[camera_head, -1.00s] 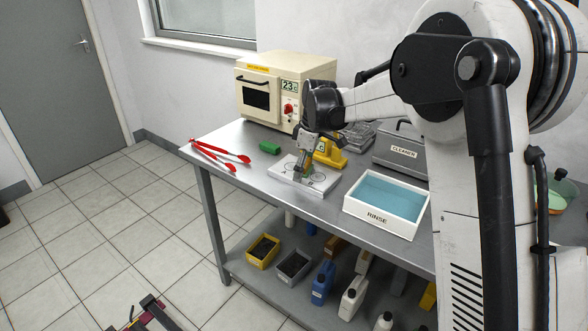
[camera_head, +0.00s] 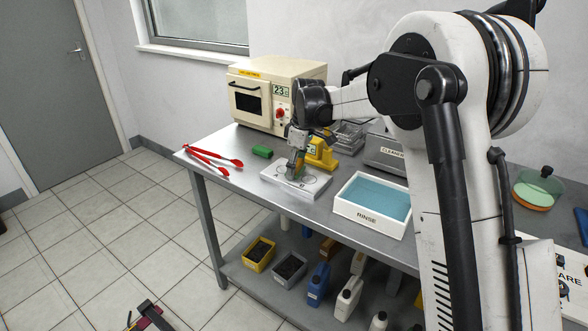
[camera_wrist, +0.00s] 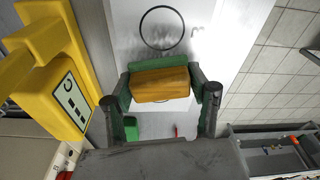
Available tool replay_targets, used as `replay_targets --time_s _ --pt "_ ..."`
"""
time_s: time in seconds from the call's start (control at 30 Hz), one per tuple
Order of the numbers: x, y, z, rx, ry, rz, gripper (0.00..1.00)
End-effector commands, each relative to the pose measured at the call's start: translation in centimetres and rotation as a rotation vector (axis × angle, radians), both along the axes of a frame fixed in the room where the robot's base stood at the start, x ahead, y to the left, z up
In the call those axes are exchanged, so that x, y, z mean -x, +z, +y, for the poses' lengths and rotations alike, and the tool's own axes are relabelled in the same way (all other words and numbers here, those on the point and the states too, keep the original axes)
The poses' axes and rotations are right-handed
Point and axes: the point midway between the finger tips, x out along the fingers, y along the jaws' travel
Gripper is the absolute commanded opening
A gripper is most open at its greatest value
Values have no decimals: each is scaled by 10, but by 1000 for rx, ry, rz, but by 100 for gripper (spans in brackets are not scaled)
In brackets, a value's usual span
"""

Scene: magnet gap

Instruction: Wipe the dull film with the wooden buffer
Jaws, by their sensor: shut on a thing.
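My gripper (camera_head: 294,171) is over the white plate (camera_head: 318,189) on the steel bench. The buffer also shows small between the fingers in the head view (camera_head: 300,165). The plate (camera_wrist: 205,30) carries thin black circle outlines, one beyond the buffer and one partly hidden under it. Greyish streaks (camera_wrist: 140,52) show around the far circle; I cannot tell whether they are the dull film. Contact between buffer and plate is unclear.
A yellow device (camera_head: 321,155) stands close behind the plate, left of my gripper in the wrist view (camera_wrist: 62,75). The rinse tub (camera_head: 372,200) is to the right. Red tongs (camera_head: 212,160), a green block (camera_head: 262,152) and a cream oven (camera_head: 275,95) are left and behind.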

Motion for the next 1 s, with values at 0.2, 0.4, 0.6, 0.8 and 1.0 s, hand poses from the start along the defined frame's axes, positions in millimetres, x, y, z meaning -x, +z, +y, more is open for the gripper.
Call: replay_targets --time_s 0.2,0.4,0.6,0.8,1.0 --pt "-10 0 5 1 -6 -2 12" --pt "-14 0 12 -1 -1 -3 12" --pt "-23 -1 26 -2 1 -3 12" --pt "-30 -2 36 -2 0 -4 12" --pt "-33 -3 41 -3 1 -4 12"
